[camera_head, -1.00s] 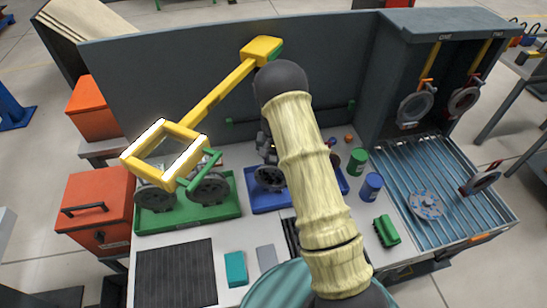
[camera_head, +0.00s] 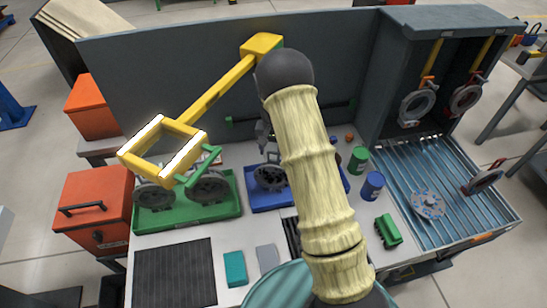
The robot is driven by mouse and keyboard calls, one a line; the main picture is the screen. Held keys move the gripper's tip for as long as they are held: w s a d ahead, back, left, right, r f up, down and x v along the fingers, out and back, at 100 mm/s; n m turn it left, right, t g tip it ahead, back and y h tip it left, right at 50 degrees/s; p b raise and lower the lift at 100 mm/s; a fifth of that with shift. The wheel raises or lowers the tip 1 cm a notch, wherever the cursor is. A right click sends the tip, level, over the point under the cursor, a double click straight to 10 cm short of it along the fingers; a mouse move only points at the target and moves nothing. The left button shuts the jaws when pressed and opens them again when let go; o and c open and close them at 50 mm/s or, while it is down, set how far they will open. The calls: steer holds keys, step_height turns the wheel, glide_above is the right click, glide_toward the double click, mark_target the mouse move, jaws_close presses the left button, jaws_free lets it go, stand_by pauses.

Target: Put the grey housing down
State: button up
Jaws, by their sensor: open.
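My arm crosses the middle of the view and hides much of what lies behind it. Part of my gripper (camera_head: 263,133) shows as small grey parts at the arm's left edge, above the blue tray (camera_head: 262,203). It is open, but its fingertips are mostly hidden. A dark grey round housing (camera_head: 268,177) sits in the blue tray just below the gripper, apart from it as far as I can see. Similar dark round parts, a left one (camera_head: 154,196) and a right one (camera_head: 208,187), sit in the green tray (camera_head: 190,219). I cannot tell which part is the task's housing.
A yellow lamp arm (camera_head: 215,93) reaches over the green tray. Grey rings hang from hooks (camera_head: 417,107) at the right. A grey disc (camera_head: 428,205) lies on the slatted bed (camera_head: 445,232). Green (camera_head: 358,160) and blue (camera_head: 372,186) cans stand right of my arm.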

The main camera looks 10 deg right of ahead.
mark_target(274, 163)
step_height(274, 163, up, 8)
steer(key=b, duration=0.2)
stand_by(0.5)
steer(key=shift+s+r, duration=0.1)
steer(key=shift+r, duration=0.05)
steer(key=s+r+n+t, duration=0.1)
steer(key=s+r+n, duration=0.1)
steer(key=s, duration=1.1)
steer(key=s+r+n+t, duration=0.1)
steer(key=s+r+n, duration=0.1)
steer(key=s, duration=1)
steer(key=shift+s+a+r+n+t, duration=0.15)
steer(key=shift+s+r+n+t, duration=0.15)
steer(key=shift+s+r+t, duration=0.1)
steer(key=c, duration=0.5)
steer(key=shift+w, duration=0.15)
steer(key=shift+c, duration=0.3)
